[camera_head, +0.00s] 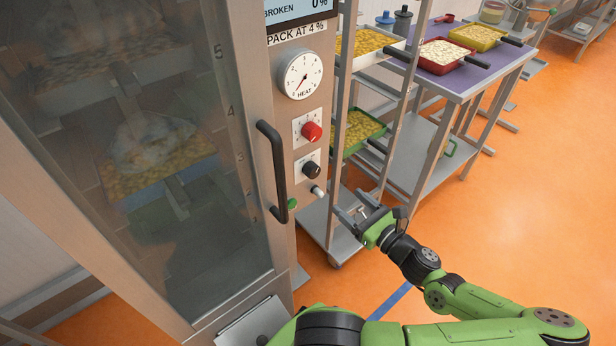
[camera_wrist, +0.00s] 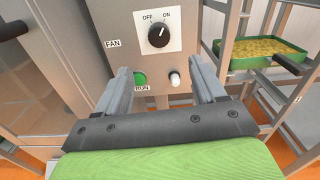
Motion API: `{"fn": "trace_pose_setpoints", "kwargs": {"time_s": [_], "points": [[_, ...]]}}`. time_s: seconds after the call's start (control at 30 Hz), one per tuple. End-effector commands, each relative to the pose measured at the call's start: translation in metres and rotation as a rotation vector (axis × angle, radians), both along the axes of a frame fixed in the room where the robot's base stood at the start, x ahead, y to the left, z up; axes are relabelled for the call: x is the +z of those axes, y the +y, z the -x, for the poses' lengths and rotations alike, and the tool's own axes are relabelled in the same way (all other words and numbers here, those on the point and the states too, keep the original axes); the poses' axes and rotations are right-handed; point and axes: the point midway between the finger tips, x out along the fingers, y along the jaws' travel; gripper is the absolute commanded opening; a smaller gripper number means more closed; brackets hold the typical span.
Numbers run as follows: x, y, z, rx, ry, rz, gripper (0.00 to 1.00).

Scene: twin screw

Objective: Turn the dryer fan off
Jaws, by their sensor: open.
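The dryer (camera_head: 255,60) stands at the left with a control panel on its right edge. The black fan knob (camera_head: 311,169) is low on the panel. In the wrist view the fan knob (camera_wrist: 159,36) sits on a white plate marked OFF and ON, beside the label FAN, and its white pointer leans up and right toward ON. My gripper (camera_head: 352,203) is open and empty, to the right of and below the knob. In the wrist view my gripper's fingers (camera_wrist: 165,82) frame the panel below the knob, not touching it.
A red knob (camera_head: 311,131) and heat dial (camera_head: 300,74) are above. The black door handle (camera_head: 277,170) stands out at the left. A rack with a green tray (camera_head: 352,146) is at the right.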

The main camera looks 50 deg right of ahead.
Motion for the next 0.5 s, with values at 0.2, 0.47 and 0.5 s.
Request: {"fn": "trace_pose_setpoints", "kwargs": {"time_s": [0.2,0.47,0.5], "points": [[-0.003,-0.01,-0.057,0.01,-0.001,0.0,0.69],[-0.003,-0.023,-0.115,0.007,0.001,0.002,0.69],[-0.003,-0.025,-0.12,0.007,0.002,0.003,0.69]]}}
